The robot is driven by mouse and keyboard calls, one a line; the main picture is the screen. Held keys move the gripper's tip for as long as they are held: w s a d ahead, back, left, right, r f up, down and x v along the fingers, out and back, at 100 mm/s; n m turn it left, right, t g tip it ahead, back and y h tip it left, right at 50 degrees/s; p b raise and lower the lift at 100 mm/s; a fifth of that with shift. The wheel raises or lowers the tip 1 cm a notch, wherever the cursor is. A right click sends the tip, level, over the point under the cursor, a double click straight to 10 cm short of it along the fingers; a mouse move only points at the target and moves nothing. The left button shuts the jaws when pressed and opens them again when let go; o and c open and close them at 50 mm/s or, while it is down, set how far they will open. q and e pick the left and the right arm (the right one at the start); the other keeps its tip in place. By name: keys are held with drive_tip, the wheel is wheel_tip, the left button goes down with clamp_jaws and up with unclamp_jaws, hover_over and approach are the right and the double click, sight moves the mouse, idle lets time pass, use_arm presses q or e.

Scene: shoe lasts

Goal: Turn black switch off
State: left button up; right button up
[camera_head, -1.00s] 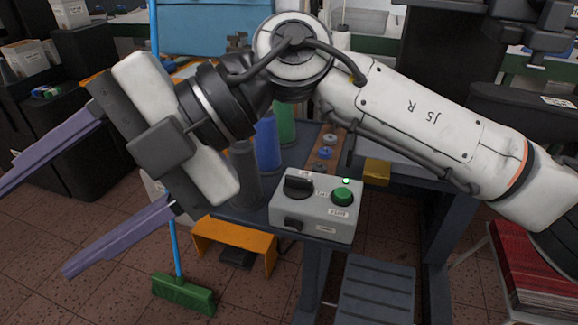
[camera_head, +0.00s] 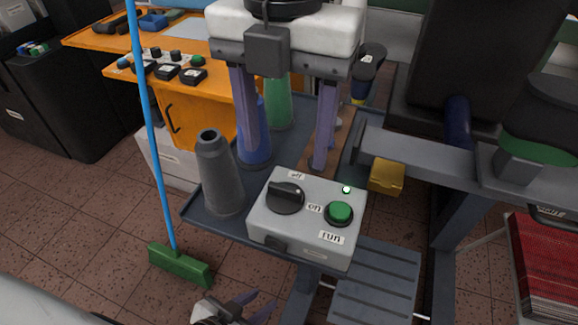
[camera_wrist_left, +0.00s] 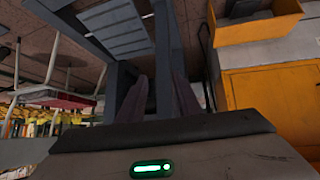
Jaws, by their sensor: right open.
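The grey control box (camera_head: 270,228) sits on the dark cart, with labels "off", "on" and "run". The black switch (camera_head: 285,198) is a round knob with a raised bar, left of the green button (camera_head: 340,212). A small green light (camera_head: 347,190) on the box is lit. My right gripper (camera_head: 288,163) points down from the top, open and empty, its purple fingers apart behind and above the box. My left gripper (camera_head: 265,302) is low at the bottom edge, below the box, with its fingers apart. Its fingers also show in the left wrist view (camera_wrist_left: 160,100), with nothing between them.
A grey cone (camera_head: 218,175), a blue cone (camera_head: 256,140) and a green cone (camera_head: 279,103) stand left of and behind the box. A yellow block (camera_head: 386,177) is to its right. A green broom (camera_head: 180,265) with a blue handle stands at the left. An orange table (camera_head: 110,45) is behind.

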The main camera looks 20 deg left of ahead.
sight(285, 187)
wheel_tip(285, 187, down, 6)
drive_tip(key=shift+s+f, duration=0.1)
drive_tip(key=shift+f, duration=0.75)
drive_tip(key=shift+c, duration=0.7)
drive_tip(key=c, duration=0.9)
use_arm(q)
drive_tip(key=shift+f, duration=0.1)
